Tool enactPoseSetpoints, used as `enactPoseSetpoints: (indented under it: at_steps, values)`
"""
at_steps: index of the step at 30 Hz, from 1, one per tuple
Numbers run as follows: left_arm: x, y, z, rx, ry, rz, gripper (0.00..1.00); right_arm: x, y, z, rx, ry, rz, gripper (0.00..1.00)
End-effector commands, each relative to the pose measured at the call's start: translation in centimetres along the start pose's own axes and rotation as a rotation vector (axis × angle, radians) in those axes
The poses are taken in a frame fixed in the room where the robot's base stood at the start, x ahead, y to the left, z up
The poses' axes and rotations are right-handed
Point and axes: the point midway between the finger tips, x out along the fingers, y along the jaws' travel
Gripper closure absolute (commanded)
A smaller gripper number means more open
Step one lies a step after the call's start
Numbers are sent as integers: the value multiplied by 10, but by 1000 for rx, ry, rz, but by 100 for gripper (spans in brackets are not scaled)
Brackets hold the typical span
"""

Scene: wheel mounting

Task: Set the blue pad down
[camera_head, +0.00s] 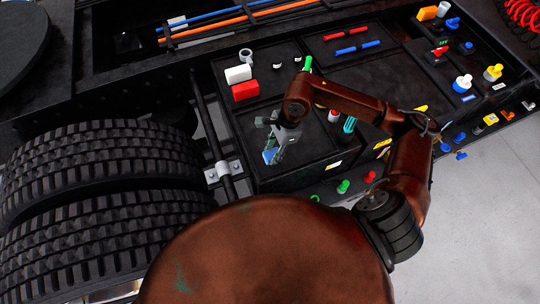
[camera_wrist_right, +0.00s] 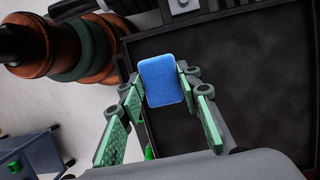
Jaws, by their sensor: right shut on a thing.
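The blue pad (camera_wrist_right: 162,80) is a rounded rectangular block between the green-faced fingers of my right gripper (camera_wrist_right: 160,92) in the right wrist view. The gripper is shut on it and holds it by its two sides. In the head view the right gripper (camera_head: 273,146) hangs over the front left part of the black tray top, and the pad (camera_head: 269,156) shows at its fingertips. I cannot tell whether the pad touches the surface below. My left gripper is not in either view.
A black compartment tray (camera_head: 300,173) lies under the gripper. A white block (camera_head: 238,74) and a red block (camera_head: 245,91) stand behind it. Large tyres (camera_head: 95,165) fill the left. Bottles and coloured fittings stand at the right, including a blue-based bottle (camera_head: 462,83).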

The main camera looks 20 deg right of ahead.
Motion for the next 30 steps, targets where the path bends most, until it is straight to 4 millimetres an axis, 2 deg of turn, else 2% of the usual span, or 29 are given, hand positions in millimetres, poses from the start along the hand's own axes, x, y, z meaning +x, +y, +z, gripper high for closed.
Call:
enactPoseSetpoints:
  at_steps: [6,12,25,26,30]
  values:
    - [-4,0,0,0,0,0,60,17,-5,7,0,-1,1,91]
    - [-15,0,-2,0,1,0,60,40,-4,-2,2,0,2,91]
    - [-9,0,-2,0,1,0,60,48,-5,-5,0,2,0,91]
    - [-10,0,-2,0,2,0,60,47,-5,-4,0,2,1,67]
    - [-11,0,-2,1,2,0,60,46,-5,-4,0,2,0,57]
